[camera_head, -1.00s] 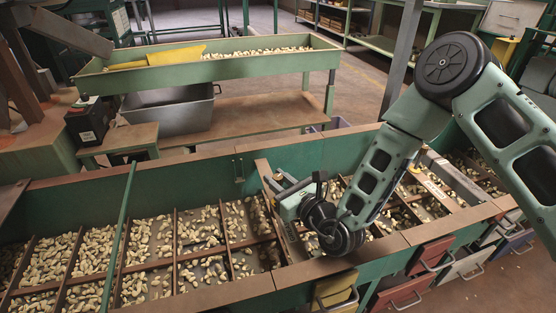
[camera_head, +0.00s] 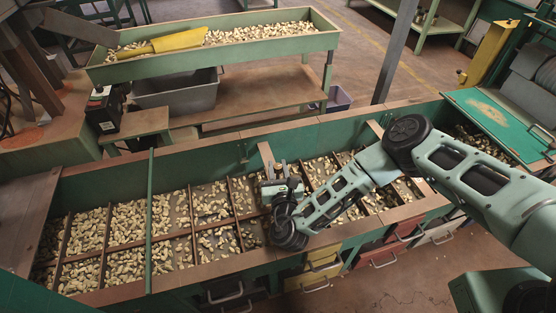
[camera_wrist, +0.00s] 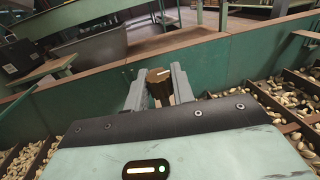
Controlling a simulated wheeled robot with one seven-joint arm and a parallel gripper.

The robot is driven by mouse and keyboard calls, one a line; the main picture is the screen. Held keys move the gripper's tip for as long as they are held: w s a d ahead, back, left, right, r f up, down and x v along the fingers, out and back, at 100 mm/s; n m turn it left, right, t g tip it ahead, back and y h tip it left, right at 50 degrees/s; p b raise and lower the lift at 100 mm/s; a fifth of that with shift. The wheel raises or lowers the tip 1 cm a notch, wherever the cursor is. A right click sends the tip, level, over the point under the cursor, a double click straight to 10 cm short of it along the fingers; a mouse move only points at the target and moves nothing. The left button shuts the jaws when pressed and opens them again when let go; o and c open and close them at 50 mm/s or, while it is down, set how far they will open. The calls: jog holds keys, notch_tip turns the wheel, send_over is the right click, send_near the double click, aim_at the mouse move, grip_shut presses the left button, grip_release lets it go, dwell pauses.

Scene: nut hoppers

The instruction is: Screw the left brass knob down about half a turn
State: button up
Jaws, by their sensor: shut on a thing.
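In the wrist view a brown-brass knob (camera_wrist: 158,88) with a pale mark on its top stands between the two grey fingers of my gripper (camera_wrist: 160,80). The fingers are shut on its sides. In the head view my gripper (camera_head: 279,184) is over the long green hopper, at a divider strip (camera_head: 266,154) near the middle. No second brass knob can be told for sure in either view.
The green hopper (camera_head: 110,183) holds nuts in several compartments split by brown dividers. A green upright bar (camera_head: 149,220) crosses it at left. Coloured drawers (camera_head: 322,262) sit along its front. Behind stands a raised green nut tray (camera_head: 240,56) with a yellow scoop (camera_head: 180,41).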

aim_at(278, 166)
jog(key=shift+f+m+h+p, duration=0.1)
jog(key=shift+m+h+p, duration=0.55)
jog(key=shift+h, duration=0.25)
jog(key=o, duration=0.9)
notch_tip(278, 166, up, 10)
jog(key=p, duration=0.2)
jog(key=shift+p, duration=0.3)
